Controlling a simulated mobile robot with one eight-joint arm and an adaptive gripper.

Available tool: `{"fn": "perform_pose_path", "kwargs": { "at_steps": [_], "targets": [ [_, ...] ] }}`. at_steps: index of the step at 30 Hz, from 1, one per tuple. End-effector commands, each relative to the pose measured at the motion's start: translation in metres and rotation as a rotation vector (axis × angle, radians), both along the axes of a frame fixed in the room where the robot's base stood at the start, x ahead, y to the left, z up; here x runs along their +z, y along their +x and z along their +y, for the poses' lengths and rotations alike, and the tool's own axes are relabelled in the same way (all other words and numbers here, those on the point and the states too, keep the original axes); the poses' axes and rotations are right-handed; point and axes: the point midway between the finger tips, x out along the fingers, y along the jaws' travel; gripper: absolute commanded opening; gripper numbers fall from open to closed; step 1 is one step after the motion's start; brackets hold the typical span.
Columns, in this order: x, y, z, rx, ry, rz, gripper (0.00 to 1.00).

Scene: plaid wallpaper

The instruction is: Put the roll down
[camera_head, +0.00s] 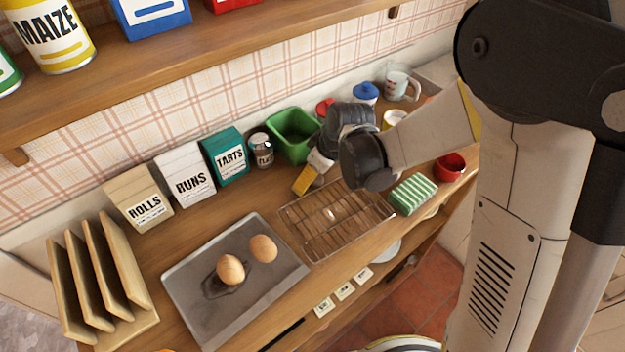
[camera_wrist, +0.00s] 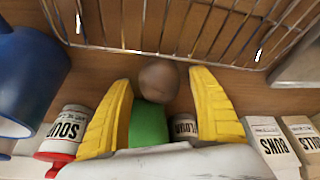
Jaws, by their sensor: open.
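Two brown rolls (camera_head: 230,269) (camera_head: 263,248) lie on the dark grey baking tray (camera_head: 190,290) in the head view. My gripper (camera_head: 305,180) has its yellow fingers low over the counter at the back left edge of the wire rack (camera_head: 338,255). In the wrist view my gripper (camera_wrist: 160,78) is open, fingers wide apart. A round brown thing like a roll (camera_wrist: 158,76) shows between the fingers, with a gap on each side. The wire rack (camera_wrist: 185,45) runs along the top there. What the round thing rests on is unclear; the head view hides it.
A green tub (camera_head: 292,128) stands behind my gripper, with rolls, buns and tarts boxes (camera_head: 185,174) to its left. A wooden slotted stand (camera_head: 100,275) is at far left. A shelf (camera_head: 220,45) hangs above.

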Motion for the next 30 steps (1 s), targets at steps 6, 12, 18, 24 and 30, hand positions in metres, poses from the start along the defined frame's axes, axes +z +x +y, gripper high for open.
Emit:
{"fn": "perform_pose_path", "kwargs": {
  "at_steps": [6,12,18,24,30],
  "targets": [
    [0.001,0.0,0.0,0.0,0.0,0.0,0.56],
    [0.001,0.0,0.0,0.0,0.0,0.0,0.14],
    [0.001,0.0,0.0,0.0,0.0,0.0,0.08],
    [0.006,0.0,0.0,0.0,0.0,0.0,0.08],
    [0.03,0.0,0.0,0.0,0.0,0.0,0.08]
  ]
}}
